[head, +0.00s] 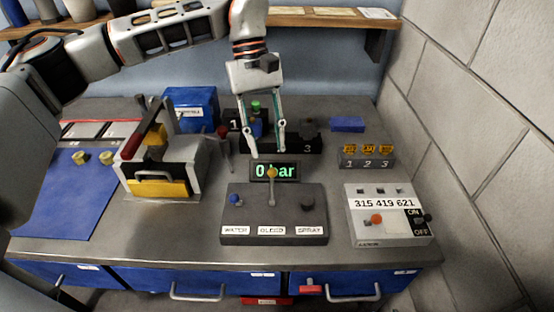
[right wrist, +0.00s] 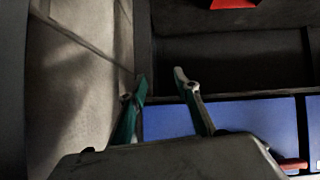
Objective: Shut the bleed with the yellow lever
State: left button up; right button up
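The grey control box (head: 255,218) has labels that read WATER, BLEED and SPRAY. The lever with the yellow knob (head: 272,173) sits above the BLEED label, its stem pointing away toward the back. A display (head: 276,169) just behind the box reads 0 bar. My left gripper (head: 268,153) points down with its fingers apart, just behind the display and the yellow knob, holding nothing that I can see. My right gripper (right wrist: 161,77) shows only in the right wrist view, fingers apart and empty, by the blue drawer fronts (right wrist: 250,122).
A blue knob (head: 235,199) and a dark knob (head: 307,201) flank the lever. Behind are numbered dark holders (head: 305,145) with a green-topped item (head: 256,107). A switch box (head: 390,222) stands right, a machine with yellow panel (head: 160,188) left. A block wall (head: 480,130) bounds the right.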

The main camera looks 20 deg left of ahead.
aim_at(272, 172)
pick_arm(q)
jog(key=x, duration=0.7)
jog(key=shift+s+f, duration=0.2)
grip_shut()
